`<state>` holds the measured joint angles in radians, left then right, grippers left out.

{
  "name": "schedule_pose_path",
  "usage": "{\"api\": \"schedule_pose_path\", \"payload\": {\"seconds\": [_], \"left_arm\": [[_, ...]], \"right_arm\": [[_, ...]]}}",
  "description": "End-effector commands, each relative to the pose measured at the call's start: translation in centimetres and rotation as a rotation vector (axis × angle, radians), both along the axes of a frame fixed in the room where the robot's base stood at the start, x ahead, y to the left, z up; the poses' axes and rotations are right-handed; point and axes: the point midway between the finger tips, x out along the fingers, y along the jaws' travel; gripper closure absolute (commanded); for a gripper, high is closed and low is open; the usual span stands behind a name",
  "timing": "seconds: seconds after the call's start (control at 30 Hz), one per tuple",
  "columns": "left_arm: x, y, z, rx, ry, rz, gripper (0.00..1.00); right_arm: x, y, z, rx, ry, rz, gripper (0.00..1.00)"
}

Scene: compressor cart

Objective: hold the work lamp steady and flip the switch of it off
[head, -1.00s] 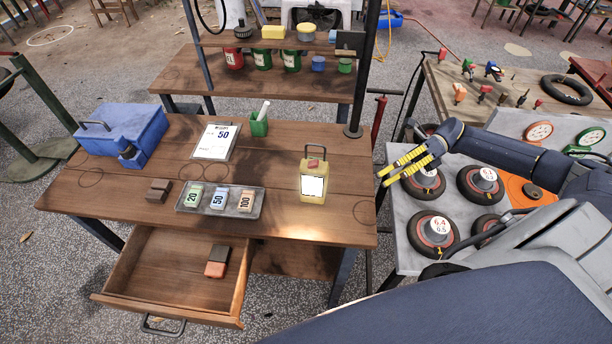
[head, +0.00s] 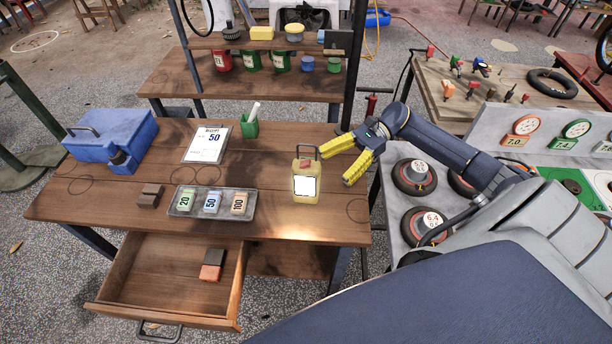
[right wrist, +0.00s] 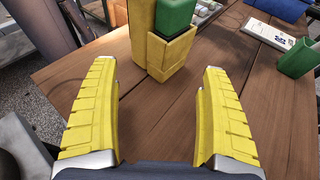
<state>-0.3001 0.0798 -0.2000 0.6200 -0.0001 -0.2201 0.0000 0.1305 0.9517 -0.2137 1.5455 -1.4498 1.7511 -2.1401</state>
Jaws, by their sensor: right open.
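The work lamp (head: 306,188) is a small yellow box with a dark carry handle, upright on the right part of the wooden table. Its front panel glows white. My left gripper is not in view.
A dark post (head: 353,70) rises behind. The table front right is clear; a drawer (head: 160,318) hangs open below.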

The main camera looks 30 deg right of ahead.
Motion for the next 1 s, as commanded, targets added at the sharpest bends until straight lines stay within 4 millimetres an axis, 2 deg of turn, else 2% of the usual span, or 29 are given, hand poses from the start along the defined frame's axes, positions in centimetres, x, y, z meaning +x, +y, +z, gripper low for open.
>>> {"api": "schedule_pose_path", "payload": {"seconds": [0.5,0.73,1.0], "left_arm": [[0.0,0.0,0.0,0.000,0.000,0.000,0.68],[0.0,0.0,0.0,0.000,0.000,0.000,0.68],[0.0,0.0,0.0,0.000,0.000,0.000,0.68]], "right_arm": [[-0.1,5.9,-1.8,0.002,0.002,0.000,0.19],[0.0,7.5,-2.2,0.001,0.002,0.000,0.19],[0.0,8.2,-2.5,0.001,0.003,-0.001,0.19]]}}
